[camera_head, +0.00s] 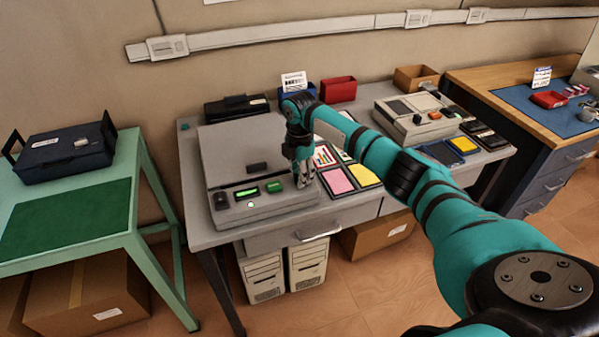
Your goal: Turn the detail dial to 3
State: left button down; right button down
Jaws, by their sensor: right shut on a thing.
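A grey device (225,150) with a large lid stands on the left part of the grey table. Its front panel has a dark knob (221,201) at the left, a lit green display (247,192) and a green button (274,187). My right gripper (303,184) points down at the right end of this panel. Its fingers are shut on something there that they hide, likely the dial. The dial's marks and setting are too small to read. My left gripper is not in view.
A second grey device (412,117) stands farther right on the grey table (205,236). Pink and yellow pads (337,181) lie close to the right of my gripper. Red (338,89) and blue bins stand behind. A green table (120,222) is at the left.

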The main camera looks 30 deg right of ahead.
jog(key=m+p, duration=0.3)
jog(key=shift+r, duration=0.25)
jog(key=shift+m+p, duration=1)
jog(key=m+p, duration=0.2)
jog(key=m, duration=0.1)
jog(key=shift+f+m, duration=0.1)
jog(key=shift+m, duration=0.2)
jog(key=m+p, duration=0.2)
jog(key=m, duration=0.1)
jog(key=shift+m, duration=0.3)
jog(key=m+p, duration=0.2)
jog(key=m, duration=0.1)
jog(key=shift+m, duration=0.3)
jog(key=m+p, duration=0.1)
jog(key=m, duration=0.2)
jog(key=shift+m, duration=0.3)
jog(key=m+p, duration=0.1)
jog(key=m, duration=0.3)
jog(key=shift+p, duration=0.3)
jog(key=shift+w+m+p, duration=0.1)
jog(key=shift+m+p, duration=0.2)
jog(key=shift+m, duration=1.4)
